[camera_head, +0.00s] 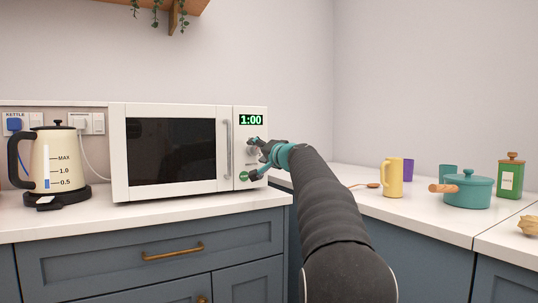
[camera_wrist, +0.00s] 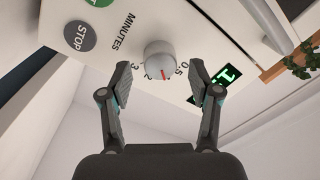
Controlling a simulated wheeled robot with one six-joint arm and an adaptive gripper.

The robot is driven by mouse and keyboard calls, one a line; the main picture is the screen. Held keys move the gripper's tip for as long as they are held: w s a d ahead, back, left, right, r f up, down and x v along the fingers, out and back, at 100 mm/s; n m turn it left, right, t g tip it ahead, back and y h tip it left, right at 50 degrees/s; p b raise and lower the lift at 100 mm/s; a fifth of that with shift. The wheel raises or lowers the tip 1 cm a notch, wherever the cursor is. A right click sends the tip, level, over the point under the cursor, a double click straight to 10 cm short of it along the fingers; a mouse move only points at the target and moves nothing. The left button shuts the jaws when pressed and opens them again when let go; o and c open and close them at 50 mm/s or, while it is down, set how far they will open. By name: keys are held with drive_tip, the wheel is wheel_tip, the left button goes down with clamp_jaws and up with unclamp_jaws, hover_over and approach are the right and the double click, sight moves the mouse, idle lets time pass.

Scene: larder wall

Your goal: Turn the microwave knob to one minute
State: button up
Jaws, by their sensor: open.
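The white microwave (camera_head: 120,150) stands on the counter at centre left in the head view, with its door closed. Its display (camera_head: 251,120) reads 1:00 in green. The display also shows in part in the wrist view (camera_wrist: 229,74). The knob (camera_wrist: 160,58) is a grey dial with a red mark, beside the printed numbers and the word MINUTES. My gripper (camera_head: 259,160) is at the control panel and partly hides the knob in the head view. In the wrist view my gripper (camera_wrist: 160,75) is open, its two fingers apart on either side of the knob, with gaps visible.
A cream kettle (camera_head: 57,155) stands left of the microwave. A round STOP button (camera_wrist: 80,36) is near the knob.

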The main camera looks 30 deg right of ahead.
drive_tip(key=s, duration=1.1)
drive_tip(key=shift+d+f, duration=0.2)
drive_tip(key=shift+d, duration=0.25)
